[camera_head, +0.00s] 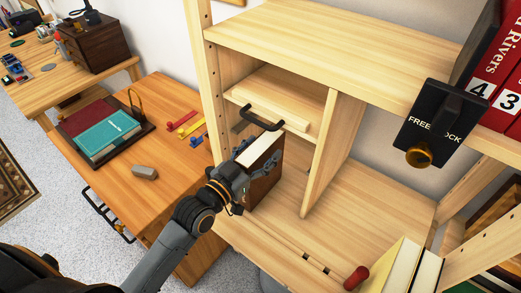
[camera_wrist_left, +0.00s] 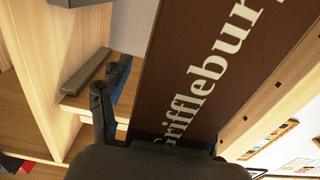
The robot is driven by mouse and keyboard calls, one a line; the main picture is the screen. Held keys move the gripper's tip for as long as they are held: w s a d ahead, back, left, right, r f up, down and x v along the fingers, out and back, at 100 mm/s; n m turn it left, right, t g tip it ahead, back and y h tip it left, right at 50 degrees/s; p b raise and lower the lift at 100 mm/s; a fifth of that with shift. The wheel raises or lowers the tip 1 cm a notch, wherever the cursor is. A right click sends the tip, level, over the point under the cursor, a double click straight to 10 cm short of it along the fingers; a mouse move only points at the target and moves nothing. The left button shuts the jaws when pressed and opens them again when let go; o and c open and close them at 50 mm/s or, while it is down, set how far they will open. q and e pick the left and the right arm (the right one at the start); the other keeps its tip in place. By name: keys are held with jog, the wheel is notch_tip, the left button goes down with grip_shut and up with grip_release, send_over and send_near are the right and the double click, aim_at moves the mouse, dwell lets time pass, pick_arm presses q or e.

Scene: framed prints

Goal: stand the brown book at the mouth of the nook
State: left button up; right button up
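The brown book (camera_head: 267,172) stands about upright at the mouth of the nook under the drawer, its pale page edges showing on top. Its lettered brown face fills the middle of the left wrist view (camera_wrist_left: 205,75). My left gripper (camera_head: 238,183) is at the near side of the book and appears shut on it; one dark finger (camera_wrist_left: 108,105) shows left of the book, the other is hidden. The nook lies between the left post and the upright divider (camera_head: 332,150); the book hides much of its inside. My right gripper is not in view.
A drawer with a black handle (camera_head: 262,119) is just above the book. Red binders (camera_head: 503,75) and a black block with a gold knob (camera_head: 436,125) stand on the upper shelf. A red-ended object (camera_head: 355,277) lies at the lower shelf's front. The shelf right of the divider is clear.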

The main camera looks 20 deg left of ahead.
pick_arm(q)
jog(key=shift+s+r, duration=0.1)
jog(key=shift+r, duration=0.05)
jog(key=b+v, duration=0.1)
jog(key=v, duration=1)
jog(key=shift+s+a+b, duration=0.15)
jog(key=shift+s+b, duration=0.25)
